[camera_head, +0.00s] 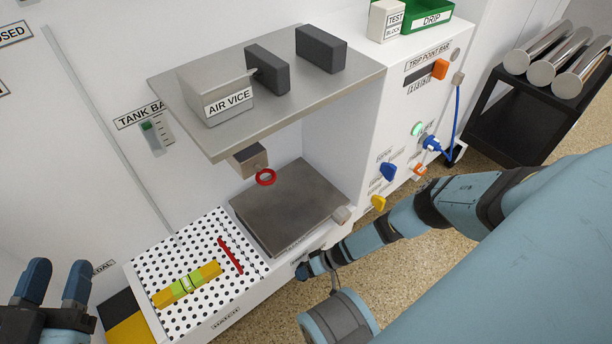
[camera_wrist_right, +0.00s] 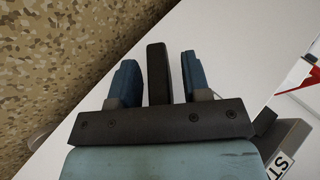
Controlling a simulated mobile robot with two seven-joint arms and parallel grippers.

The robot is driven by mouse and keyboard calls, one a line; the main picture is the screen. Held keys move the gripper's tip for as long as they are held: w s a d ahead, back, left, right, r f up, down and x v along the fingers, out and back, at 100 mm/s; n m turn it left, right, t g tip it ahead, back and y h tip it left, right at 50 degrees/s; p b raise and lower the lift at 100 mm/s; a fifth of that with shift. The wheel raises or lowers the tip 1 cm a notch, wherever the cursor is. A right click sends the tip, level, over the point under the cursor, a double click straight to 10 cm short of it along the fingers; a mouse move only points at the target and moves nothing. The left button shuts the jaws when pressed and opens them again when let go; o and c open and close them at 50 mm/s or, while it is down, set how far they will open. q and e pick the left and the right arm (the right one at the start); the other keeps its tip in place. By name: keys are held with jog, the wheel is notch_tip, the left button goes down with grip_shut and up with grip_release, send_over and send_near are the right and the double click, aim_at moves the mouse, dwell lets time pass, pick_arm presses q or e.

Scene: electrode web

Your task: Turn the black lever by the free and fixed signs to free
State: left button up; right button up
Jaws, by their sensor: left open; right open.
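A black upright bar, which looks like the black lever (camera_wrist_right: 157,82), stands between the two dark blue fingers of my right gripper (camera_wrist_right: 158,64) in the right wrist view. The fingers are apart, one on each side, with a visible gap to the bar. The lever's lower end is hidden behind the gripper's dark palm. In the head view my right gripper (camera_head: 304,269) is at the front face of the white machine, and I cannot make out the lever or the free and fixed signs there. My left gripper (camera_head: 55,282) is open and empty at the lower left.
A perforated tray (camera_head: 200,313) holds a yellow-green roller (camera_head: 187,284) and a red strip (camera_head: 230,254). A dark plate (camera_head: 290,207) lies beside it under a grey shelf (camera_head: 345,75). Blue (camera_head: 388,171) and yellow (camera_head: 378,202) knobs jut from the machine's front. A dark cart (camera_head: 520,125) stands right.

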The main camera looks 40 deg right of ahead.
grip_shut()
pick_arm(q)
jog(key=shift+s, duration=0.1)
jog(key=shift+r+p, duration=0.2)
jog(key=shift+p, duration=0.1)
pick_arm(e)
jog(key=shift+r+h, duration=0.15)
jog(key=shift+h, duration=0.15)
jog(key=shift+h+p, duration=0.4)
jog(key=shift+p, duration=0.15)
jog(key=n+h+p, duration=0.1)
jog(key=h+p, duration=0.1)
jog(key=h, duration=0.1)
jog(key=shift+s+n+h+p, duration=0.1)
jog(key=shift+n+h+p, duration=0.2)
jog(key=shift+h+p, duration=1.1)
pick_arm(q)
jog(key=s+n, duration=0.1)
jog(key=d+f+n+g, duration=0.1)
jog(key=s+n+g+y, duration=0.1)
jog(key=n, duration=0.1)
jog(key=shift+s+d+f, duration=0.2)
jog(key=shift+s+d, duration=0.15)
jog(key=shift+d, duration=0.05)
pick_arm(e)
jog(key=shift+d+h, duration=0.1)
jog(key=shift+h, duration=0.2)
pick_arm(q)
jog(key=shift+r, duration=0.1)
